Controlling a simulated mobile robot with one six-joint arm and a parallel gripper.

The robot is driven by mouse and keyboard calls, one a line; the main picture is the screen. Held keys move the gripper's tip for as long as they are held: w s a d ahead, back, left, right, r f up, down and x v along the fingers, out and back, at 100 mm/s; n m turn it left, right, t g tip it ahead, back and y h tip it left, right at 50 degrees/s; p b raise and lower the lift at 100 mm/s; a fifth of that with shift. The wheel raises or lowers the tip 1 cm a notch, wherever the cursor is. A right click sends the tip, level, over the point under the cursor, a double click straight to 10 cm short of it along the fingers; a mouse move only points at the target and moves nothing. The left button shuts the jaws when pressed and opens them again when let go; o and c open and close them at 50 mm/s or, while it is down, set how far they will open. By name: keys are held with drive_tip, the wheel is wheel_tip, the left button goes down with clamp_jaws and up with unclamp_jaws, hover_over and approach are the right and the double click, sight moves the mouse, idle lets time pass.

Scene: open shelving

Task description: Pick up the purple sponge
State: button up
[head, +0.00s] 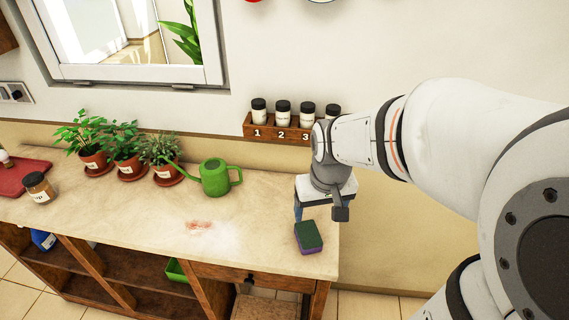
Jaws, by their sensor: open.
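The purple sponge (308,238) lies on the right end of the counter, close to its right edge. Its top is dark green and its lower part is purple. My gripper (318,212) is just above and behind the sponge, pointing down. It is open, with nothing seen between the fingers. The gripper appears apart from the sponge, though the exact gap is hard to tell in the head view.
A green watering can (215,178) and several potted plants (126,155) stand along the wall on the counter (120,215). A numbered spice rack (277,131) hangs behind my arm. A reddish stain (198,225) marks the counter. Open shelves are below.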

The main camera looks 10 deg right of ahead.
sight(308, 233)
drive_tip(key=shift+o, duration=0.2)
drive_tip(key=shift+g, duration=0.9)
drive_tip(key=w+f, duration=0.2)
drive_tip(key=f, duration=0.1)
drive_tip(key=w+f, duration=0.2)
drive_tip(key=f, duration=0.2)
drive_tip(key=w+f, duration=0.3)
drive_tip(key=shift+a+f, duration=0.3)
drive_tip(key=shift+f, duration=0.05)
drive_tip(key=shift+d+f+p, duration=0.2)
drive_tip(key=shift+f+p, duration=0.3)
drive_tip(key=shift+f, duration=1.5)
drive_tip(key=shift+d+f+p, duration=0.15)
drive_tip(key=shift+f+p, duration=0.35)
drive_tip(key=shift+f, duration=1.5)
drive_tip(key=shift+c, duration=0.4)
drive_tip(key=c, duration=1)
wheel_tip(308, 233, up, 10)
drive_tip(key=shift+r+b, duration=0.1)
drive_tip(key=shift+b, duration=0.45)
drive_tip(key=shift+c, duration=0.2)
drive_tip(key=o, duration=0.5)
drive_tip(key=c, duration=0.3)
drive_tip(key=shift+f, duration=0.2)
drive_tip(key=shift+c, duration=0.4)
